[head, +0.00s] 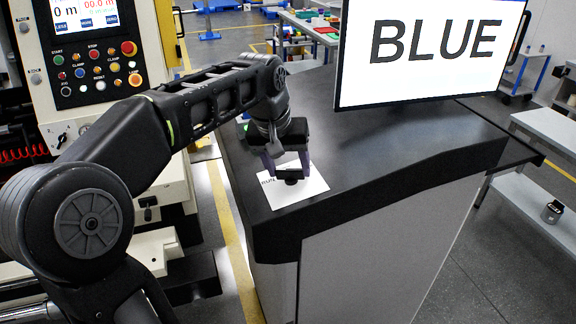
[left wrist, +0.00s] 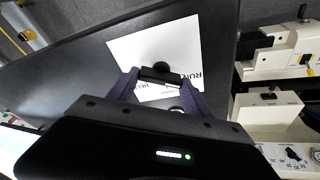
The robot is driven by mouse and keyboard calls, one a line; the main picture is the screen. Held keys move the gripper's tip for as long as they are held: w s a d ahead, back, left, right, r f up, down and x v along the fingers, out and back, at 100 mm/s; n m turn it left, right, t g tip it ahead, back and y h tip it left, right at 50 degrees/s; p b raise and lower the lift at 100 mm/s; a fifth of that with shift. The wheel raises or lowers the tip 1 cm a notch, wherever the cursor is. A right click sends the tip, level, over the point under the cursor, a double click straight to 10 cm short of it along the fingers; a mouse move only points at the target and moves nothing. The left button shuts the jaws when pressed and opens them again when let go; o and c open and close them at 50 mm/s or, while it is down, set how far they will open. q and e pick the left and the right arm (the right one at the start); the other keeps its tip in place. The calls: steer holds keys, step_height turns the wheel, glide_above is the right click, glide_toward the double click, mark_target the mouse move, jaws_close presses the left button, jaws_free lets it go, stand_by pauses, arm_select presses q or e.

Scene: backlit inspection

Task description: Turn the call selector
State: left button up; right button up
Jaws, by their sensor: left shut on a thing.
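The call selector (head: 290,180) is a small black knob on a white card (head: 313,183) on the dark desk top. The card carries the printed word RUN and other text that is partly covered. In the left wrist view the selector (left wrist: 162,75) is a black bar lying across the gap between my fingers, with a rounded part beyond it. My left gripper (head: 288,172) reaches down over the card and is shut on the selector; it also shows in the left wrist view (left wrist: 163,84). My right gripper is not in view.
A large screen (head: 430,50) reading BLUE stands on the desk (head: 390,150) behind the selector. A machine panel with coloured buttons (head: 95,65) is at the left. The desk top right of the card is clear. A grey side table (head: 540,180) stands at the right.

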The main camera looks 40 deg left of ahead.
arm_select(q)
steer(key=o, duration=1.4)
steer(key=shift+c, duration=0.2)
steer(key=shift+r, duration=0.1)
steer(key=v, duration=0.7)
steer(key=shift+s+r+b, duration=0.15)
steer(key=shift+r+b, duration=0.15)
